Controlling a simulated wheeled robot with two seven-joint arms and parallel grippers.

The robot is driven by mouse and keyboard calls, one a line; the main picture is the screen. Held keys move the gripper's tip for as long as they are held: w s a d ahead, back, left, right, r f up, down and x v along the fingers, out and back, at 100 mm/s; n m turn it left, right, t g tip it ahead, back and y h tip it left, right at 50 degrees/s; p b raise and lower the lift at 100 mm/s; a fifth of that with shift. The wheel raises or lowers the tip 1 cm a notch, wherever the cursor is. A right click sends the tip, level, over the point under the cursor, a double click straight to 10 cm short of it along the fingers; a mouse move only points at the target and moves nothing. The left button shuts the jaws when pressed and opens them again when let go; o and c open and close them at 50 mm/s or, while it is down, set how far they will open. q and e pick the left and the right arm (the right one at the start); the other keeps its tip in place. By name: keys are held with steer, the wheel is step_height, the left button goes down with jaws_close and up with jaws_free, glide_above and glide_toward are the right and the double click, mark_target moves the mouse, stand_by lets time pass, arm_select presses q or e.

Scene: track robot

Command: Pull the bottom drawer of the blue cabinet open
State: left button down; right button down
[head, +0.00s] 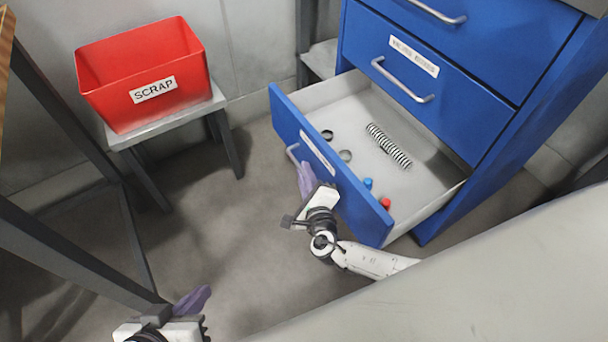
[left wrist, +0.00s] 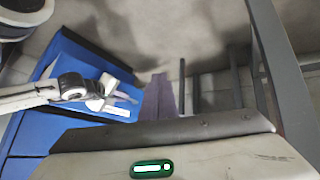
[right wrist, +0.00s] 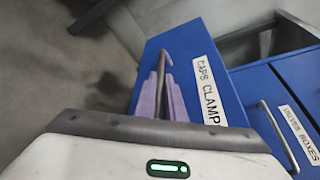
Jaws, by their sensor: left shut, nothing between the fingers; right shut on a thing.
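The blue cabinet (head: 440,85) stands at the upper right of the head view. Its bottom drawer (head: 357,200) is pulled well out, with a spring, rings and small red and blue parts inside. The drawer's label reads "CAPS CLAMP" in the right wrist view (right wrist: 208,90). My right gripper (head: 304,178) is shut on the drawer's handle (head: 292,155); its purple fingers straddle the bar in the right wrist view (right wrist: 163,88). My left gripper (head: 192,300) is shut and empty, low at the left and away from the cabinet.
A red bin (head: 150,85) marked SCRAP sits on a small grey stool (head: 175,128) left of the drawer. Dark table legs (head: 75,250) stand at the left. Bare floor (head: 215,215) lies between the stool and drawer. A pale surface (head: 500,285) fills the lower right.

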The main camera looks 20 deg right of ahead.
steer(key=shift+d, duration=0.1)
steer(key=c, duration=1.8)
jaws_free()
steer(key=shift+c, duration=0.2)
arm_select(q)
steer(key=shift+w+r, duration=0.1)
steer(key=shift+w, duration=0.1)
